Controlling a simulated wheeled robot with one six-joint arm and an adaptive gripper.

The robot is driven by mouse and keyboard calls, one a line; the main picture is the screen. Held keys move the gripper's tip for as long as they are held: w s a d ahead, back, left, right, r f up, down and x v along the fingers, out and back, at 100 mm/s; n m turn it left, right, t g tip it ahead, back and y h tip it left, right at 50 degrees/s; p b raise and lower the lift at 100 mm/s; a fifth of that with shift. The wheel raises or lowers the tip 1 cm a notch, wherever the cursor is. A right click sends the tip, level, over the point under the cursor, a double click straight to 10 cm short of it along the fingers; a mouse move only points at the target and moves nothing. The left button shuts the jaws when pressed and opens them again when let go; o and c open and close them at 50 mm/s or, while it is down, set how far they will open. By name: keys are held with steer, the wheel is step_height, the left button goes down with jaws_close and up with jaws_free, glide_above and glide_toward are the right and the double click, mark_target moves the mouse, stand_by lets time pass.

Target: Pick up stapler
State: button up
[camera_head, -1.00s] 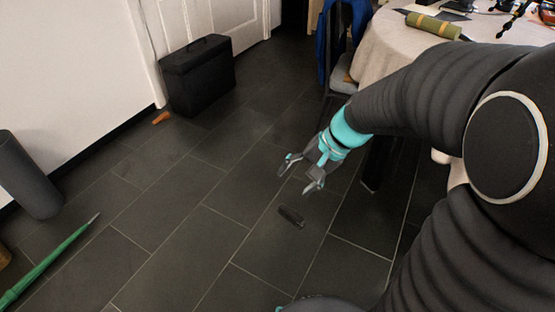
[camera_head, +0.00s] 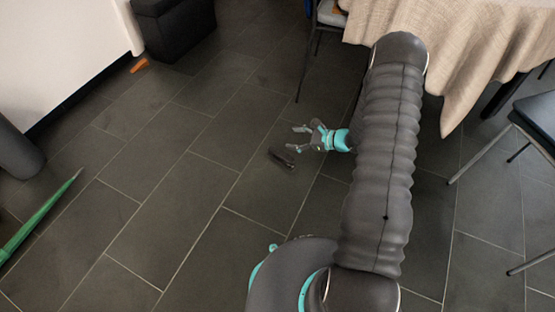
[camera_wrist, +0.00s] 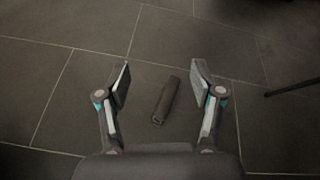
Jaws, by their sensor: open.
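The stapler (camera_head: 281,158) is a small dark, elongated object lying on the dark tiled floor. In the wrist view the stapler (camera_wrist: 166,100) lies between the two fingers as seen by the camera, a little left of the middle and slightly slanted. My gripper (camera_head: 293,138) is open and empty, just above and to the right of the stapler in the head view. In the wrist view my gripper (camera_wrist: 159,80) shows both fingers spread wide on either side of the stapler, with no contact visible. Its exact height above the floor I cannot tell.
A table with a beige cloth (camera_head: 470,60) stands at the upper right, with a chair (camera_head: 540,115) beside it. A black box (camera_head: 178,28) stands by the wall. An orange object (camera_head: 139,66) and a green pointed object (camera_head: 40,217) lie on the floor. Floor around the stapler is clear.

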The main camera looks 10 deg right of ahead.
mark_target(283, 156)
steer(key=d+f+m+t+h, duration=0.1)
steer(key=f+m, duration=0.1)
steer(key=f, duration=0.3)
steer(key=s+d+f+m+t, duration=0.1)
steer(key=d+f+m, duration=0.1)
steer(key=f, duration=0.4)
steer(key=d+f+m+t+h+b, duration=0.1)
steer(key=d+f+m, duration=0.1)
steer(key=f, duration=0.3)
steer(key=shift+s+f+h, duration=0.15)
steer(key=shift+f+h, duration=0.1)
steer(key=shift+h, duration=0.05)
steer(key=shift+w+a+f, duration=0.1)
steer(key=shift+w+f, duration=0.15)
steer(key=b+x, duration=0.1)
steer(key=x, duration=1.2)
steer(key=shift+r+b, duration=0.15)
steer(key=shift+b, duration=0.15)
steer(key=shift+c, duration=0.2)
jaws_close()
